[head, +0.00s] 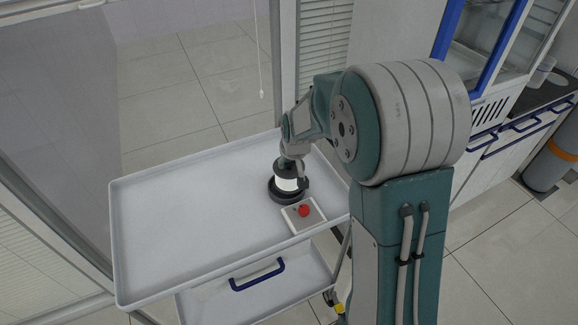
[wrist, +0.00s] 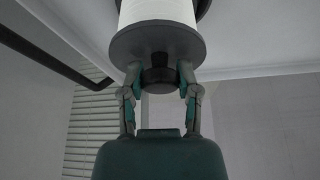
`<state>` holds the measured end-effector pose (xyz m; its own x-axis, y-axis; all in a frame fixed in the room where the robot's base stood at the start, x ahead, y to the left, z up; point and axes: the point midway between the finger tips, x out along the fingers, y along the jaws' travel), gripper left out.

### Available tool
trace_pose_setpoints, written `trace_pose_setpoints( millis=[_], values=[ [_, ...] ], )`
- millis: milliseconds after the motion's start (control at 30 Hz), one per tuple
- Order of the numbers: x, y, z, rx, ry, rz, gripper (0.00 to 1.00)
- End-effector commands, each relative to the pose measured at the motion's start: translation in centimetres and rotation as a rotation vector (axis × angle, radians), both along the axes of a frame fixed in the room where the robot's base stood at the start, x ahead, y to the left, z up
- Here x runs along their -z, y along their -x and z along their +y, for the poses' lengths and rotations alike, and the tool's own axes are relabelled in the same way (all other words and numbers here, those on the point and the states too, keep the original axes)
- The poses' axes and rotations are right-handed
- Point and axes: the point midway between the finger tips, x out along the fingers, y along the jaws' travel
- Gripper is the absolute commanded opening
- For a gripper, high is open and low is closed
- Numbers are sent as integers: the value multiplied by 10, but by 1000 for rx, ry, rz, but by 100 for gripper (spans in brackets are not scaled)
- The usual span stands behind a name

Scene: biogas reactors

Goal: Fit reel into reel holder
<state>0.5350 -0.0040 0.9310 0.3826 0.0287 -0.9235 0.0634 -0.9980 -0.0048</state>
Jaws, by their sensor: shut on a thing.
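The reel (head: 286,184) has a white middle and dark flanges and stands roughly upright over the right part of the cart's top tray. In the wrist view the reel (wrist: 155,40) shows its dark flange and a black knob. My gripper (wrist: 159,76) is shut on this knob, with one finger on each side. In the head view my gripper (head: 296,163) is above the reel, reaching down from the arm. I cannot tell whether the reel is fully seated.
A white box with a red button (head: 304,211) sits just in front of the reel holder. The cart's top tray (head: 190,215) is clear on the left and has a raised rim. A lower shelf has a blue handle (head: 257,274). Glass panels stand behind.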

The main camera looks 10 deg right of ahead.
Motion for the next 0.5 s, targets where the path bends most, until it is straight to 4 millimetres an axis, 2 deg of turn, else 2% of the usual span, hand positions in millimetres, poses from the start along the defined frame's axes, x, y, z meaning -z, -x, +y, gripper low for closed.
trace_pose_setpoints(
  millis=[100,400,433,500],
  values=[
    [17,1,2,-1,1,3,0],
    [19,0,-1,0,-2,1,0],
    [20,1,-1,0,-2,2,47],
    [19,1,-1,0,-2,1,77]
  ],
)
